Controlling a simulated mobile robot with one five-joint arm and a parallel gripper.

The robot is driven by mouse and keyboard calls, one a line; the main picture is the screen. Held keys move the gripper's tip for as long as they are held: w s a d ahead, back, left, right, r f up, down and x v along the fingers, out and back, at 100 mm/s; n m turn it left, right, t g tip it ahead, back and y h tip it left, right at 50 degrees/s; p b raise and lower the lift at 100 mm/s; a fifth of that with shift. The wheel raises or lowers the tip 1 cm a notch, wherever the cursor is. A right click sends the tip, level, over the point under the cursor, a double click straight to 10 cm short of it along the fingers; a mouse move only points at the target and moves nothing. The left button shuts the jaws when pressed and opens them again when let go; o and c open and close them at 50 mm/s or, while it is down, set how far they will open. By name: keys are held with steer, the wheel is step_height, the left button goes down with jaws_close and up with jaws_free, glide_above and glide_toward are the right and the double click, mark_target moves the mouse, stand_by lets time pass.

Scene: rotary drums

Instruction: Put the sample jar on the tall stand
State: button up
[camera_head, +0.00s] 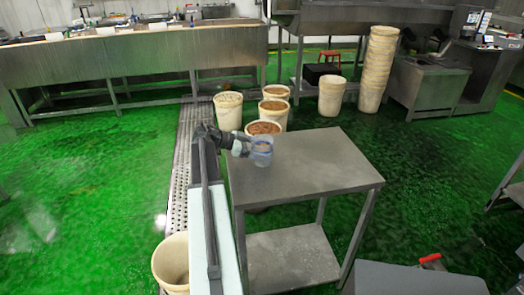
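A small clear, bluish sample jar (263,158) shows at the left part of a grey metal table's top (318,165). It looks upright. I cannot tell whether it rests on the top or is held just above it. My gripper (250,148) is dark and comes in from the left, right up against the jar's left side. Its fingertips are small and partly hidden by the jar, so I cannot tell whether they are closed on it. I cannot pick out a separate tall stand for sure in this view.
The rest of the tabletop is bare, with a lower shelf (290,258) beneath. Filled buckets (228,107) stand behind it, and stacked empty ones (377,68) farther right. An empty bucket (172,262) is at the lower left. A grey surface (415,280) with a red-handled item is at the lower right.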

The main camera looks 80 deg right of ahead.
steer(key=shift+r, duration=0.25)
steer(key=p+v, duration=0.5)
steer(key=v, duration=0.7)
steer(key=w+a+f+n+t, duration=0.45)
steer(key=w+a+n, duration=0.35)
steer(key=w+a, duration=0.5)
steer(key=w+a+f+n+t, duration=0.4)
steer(key=w+a+f+n, duration=0.25)
steer(key=w+a, duration=0.6)
steer(key=w+a+f+n+t+y, duration=0.15)
steer(key=a+n, duration=0.45)
steer(key=a, duration=0.8)
steer(key=w+a+f+n+t+y, duration=0.15)
steer(key=a+n, duration=0.35)
steer(key=a, duration=0.9)
steer(key=w+a+f+n+t+y, duration=0.1)
steer(key=w+a+n+y, duration=0.15)
steer(key=a+n, duration=0.75)
steer(key=a+r+m+p, duration=0.4)
steer(key=r+p, duration=0.1)
steer(key=shift+s+r, duration=0.2)
steer(key=shift+s, duration=0.1)
